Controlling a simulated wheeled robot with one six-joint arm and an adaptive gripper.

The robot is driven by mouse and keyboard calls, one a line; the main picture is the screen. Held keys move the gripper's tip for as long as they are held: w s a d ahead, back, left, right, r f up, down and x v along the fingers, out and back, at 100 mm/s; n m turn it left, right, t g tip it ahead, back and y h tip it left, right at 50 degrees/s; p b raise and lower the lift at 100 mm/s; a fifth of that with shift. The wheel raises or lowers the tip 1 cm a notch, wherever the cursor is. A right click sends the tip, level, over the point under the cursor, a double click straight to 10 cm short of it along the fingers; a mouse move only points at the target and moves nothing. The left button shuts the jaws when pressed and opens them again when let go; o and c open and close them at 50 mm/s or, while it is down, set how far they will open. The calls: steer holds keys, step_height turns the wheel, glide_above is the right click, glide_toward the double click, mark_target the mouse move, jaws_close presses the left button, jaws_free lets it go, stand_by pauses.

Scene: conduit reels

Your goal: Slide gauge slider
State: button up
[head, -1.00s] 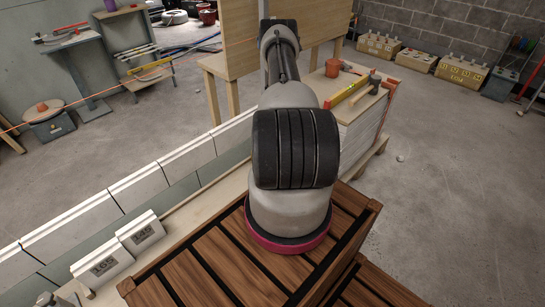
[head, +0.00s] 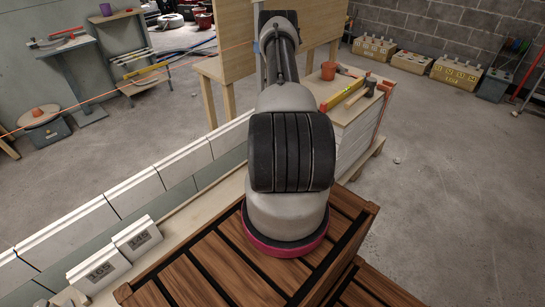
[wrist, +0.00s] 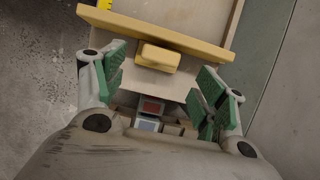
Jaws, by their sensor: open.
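In the wrist view a yellow bar (wrist: 196,45) crosses a pale wooden board, with a yellow block-shaped knob (wrist: 158,58) on its near side. I take bar and knob to be the gauge slider. My gripper (wrist: 163,68) has green-padded fingers spread wide, one to the left and one to the right of the knob. Clear gaps show between the pads and the knob, and nothing is held. I cannot tell the height of the fingers above the board. In the head view my arm hides the gripper, and I cannot make out the slider.
Below the knob in the wrist view are small red and blue-grey blocks (wrist: 151,108). In the head view, white blocks marked 165 (head: 98,270) and 145 (head: 138,238) stand at lower left. A workbench (head: 352,125) with tools is beyond my arm. Open floor lies to the right.

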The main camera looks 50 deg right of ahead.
steer(key=v, duration=0.7)
steer(key=shift+d, duration=0.1)
